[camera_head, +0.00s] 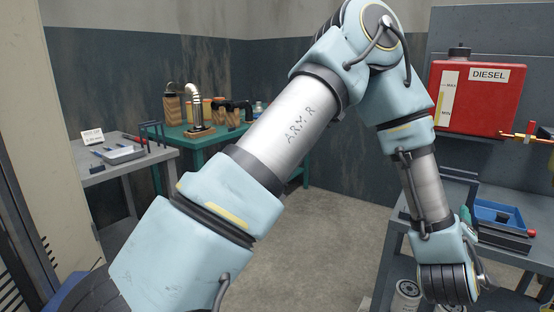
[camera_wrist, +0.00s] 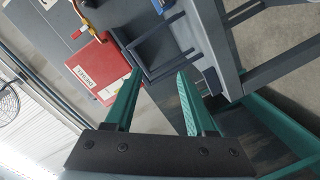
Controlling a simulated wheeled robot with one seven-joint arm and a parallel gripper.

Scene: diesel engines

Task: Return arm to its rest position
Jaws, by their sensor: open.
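My gripper (camera_wrist: 159,75) shows in the wrist view with two green fingers spread apart and nothing between them. In the head view my arm rises from the lower left, bends at the top and comes down on the right. Its wrist end hangs beside the grey bench on the right, and the gripper itself is mostly hidden there. The red diesel tank (camera_head: 476,95) is on the back right wall. It also shows tilted in the wrist view (camera_wrist: 98,68), to the left of the fingers.
The right-hand grey bench (camera_head: 480,262) carries a blue tray (camera_head: 497,214), close to my wrist. A grey frame (camera_wrist: 160,48) lies beyond the fingertips. A teal bench (camera_head: 184,135) with engine parts and a left grey table (camera_head: 115,167) stand farther back. Open floor (camera_head: 325,240) lies between.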

